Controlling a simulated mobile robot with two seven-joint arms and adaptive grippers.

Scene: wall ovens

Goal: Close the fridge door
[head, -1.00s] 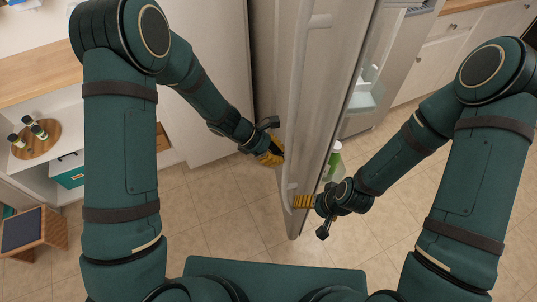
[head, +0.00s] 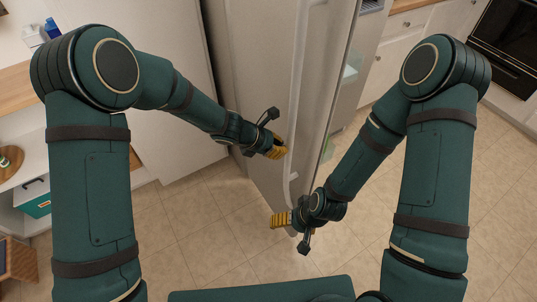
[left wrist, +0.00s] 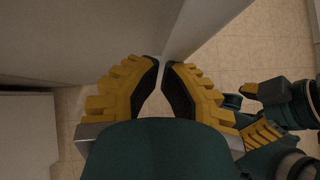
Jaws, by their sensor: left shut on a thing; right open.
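The grey fridge door (head: 329,60) stands open in the middle of the head view, with a gap along its right edge onto pale shelves. Its long vertical handle (head: 300,100) runs down the face towards me. My left gripper (head: 278,149) is at the lower part of the handle and is shut on it; its fingers hide the exact contact. In the left wrist view its yellow fingers (left wrist: 162,75) nearly meet at a thin pale strip.
A tall pale cabinet (head: 150,80) stands left of the fridge. White drawers (head: 410,50) and a dark oven (head: 505,45) are at the right. A low shelf with a teal box (head: 38,205) is at the far left. The tiled floor (head: 220,235) in front is clear.

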